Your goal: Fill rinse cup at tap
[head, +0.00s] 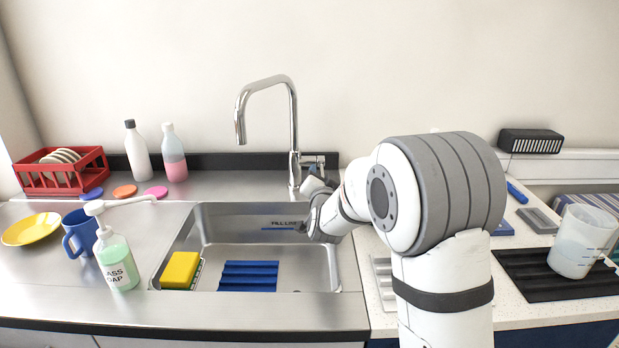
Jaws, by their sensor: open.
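The chrome tap (293,130) arches over the back of the steel sink (190,232); no water stream shows. Its side lever (313,158) is at the right of the tap's base. My gripper (314,180) is beside the tap base, near the lever, open, partly hidden by my wrist; I cannot tell whether it touches the lever. A translucent white cup with a handle (583,242) stands upright on a black ribbed mat (520,275) at the far right, apart from my gripper. A blue mug (79,235) stands left of the sink. I cannot tell which is the rinse cup.
The sink holds a blue ribbed mat (248,276) and a yellow sponge (181,270); its back wall reads "FILL LINE". A soap bottle (117,262), yellow plate (31,229), red rack (62,172) and two bottles (139,152) (174,155) stand left. My arm covers the counter right of the sink.

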